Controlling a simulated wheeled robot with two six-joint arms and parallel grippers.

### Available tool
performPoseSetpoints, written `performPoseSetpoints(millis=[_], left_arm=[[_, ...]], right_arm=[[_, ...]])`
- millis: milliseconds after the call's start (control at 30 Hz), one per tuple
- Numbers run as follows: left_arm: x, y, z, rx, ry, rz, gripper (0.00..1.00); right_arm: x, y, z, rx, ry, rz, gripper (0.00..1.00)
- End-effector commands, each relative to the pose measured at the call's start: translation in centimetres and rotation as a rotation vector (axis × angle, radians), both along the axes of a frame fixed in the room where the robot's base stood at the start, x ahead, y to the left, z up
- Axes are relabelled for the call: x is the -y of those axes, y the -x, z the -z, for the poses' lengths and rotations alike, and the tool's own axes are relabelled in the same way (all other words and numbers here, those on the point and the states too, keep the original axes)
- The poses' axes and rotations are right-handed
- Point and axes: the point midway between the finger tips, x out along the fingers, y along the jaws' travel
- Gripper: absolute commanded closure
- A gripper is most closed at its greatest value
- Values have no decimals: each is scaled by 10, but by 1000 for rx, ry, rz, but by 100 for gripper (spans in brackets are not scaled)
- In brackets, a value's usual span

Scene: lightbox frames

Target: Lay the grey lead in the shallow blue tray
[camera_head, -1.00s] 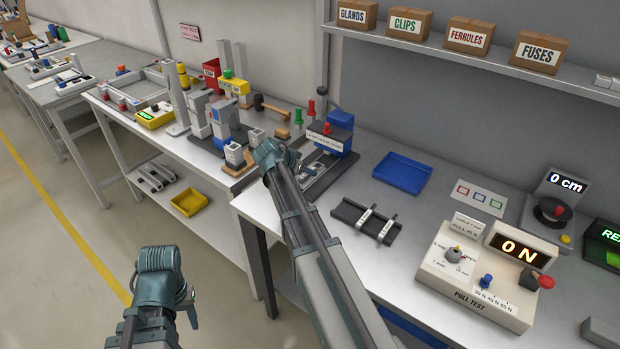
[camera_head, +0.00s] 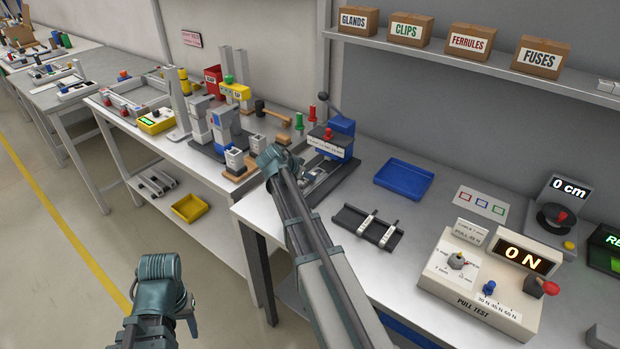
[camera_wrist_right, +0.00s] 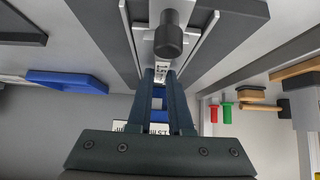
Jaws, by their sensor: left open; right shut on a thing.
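The shallow blue tray (camera_head: 404,179) lies empty on the bench in the head view; a blue tray shape also shows at the left of the right wrist view (camera_wrist_right: 70,82). My right gripper (camera_wrist_right: 160,72) is shut on a narrow pale piece with a printed tag (camera_wrist_right: 161,66), seemingly the grey lead. In the head view, the right gripper is at the base of the blue press (camera_head: 334,140), left of the tray, and its fingertips are largely hidden. My left gripper (camera_head: 190,312) is open and empty, low in front of the benches.
A dark rack (camera_head: 366,228) with two pale tagged pieces lies in front of the tray. The pull tester (camera_head: 480,280) stands at right, and a card with coloured squares (camera_head: 480,204) lies beside the tray. A shelf of boxes (camera_head: 470,42) hangs above.

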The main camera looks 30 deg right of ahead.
Motion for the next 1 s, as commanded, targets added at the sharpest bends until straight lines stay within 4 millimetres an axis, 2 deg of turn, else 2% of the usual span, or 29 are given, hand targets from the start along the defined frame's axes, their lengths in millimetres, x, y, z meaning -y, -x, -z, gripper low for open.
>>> performPoseSetpoints(millis=[267, 533, 600, 1000], left_arm=[[0, 0, -11, 0, 0, 0, 52], [0, 0, -44, 0, 0, 0, 52], [0, 0, -38, 0, 0, 0, 52], [0, 0, -46, 0, 0, 0, 52]], right_arm=[[0, 0, -11, 0, 0, 0, 100], [0, 0, -45, 0, 0, 0, 100], [-16, 15, -38, 0, 0, -4, 100], [-84, 73, -46, 0, 0, -3, 100]])
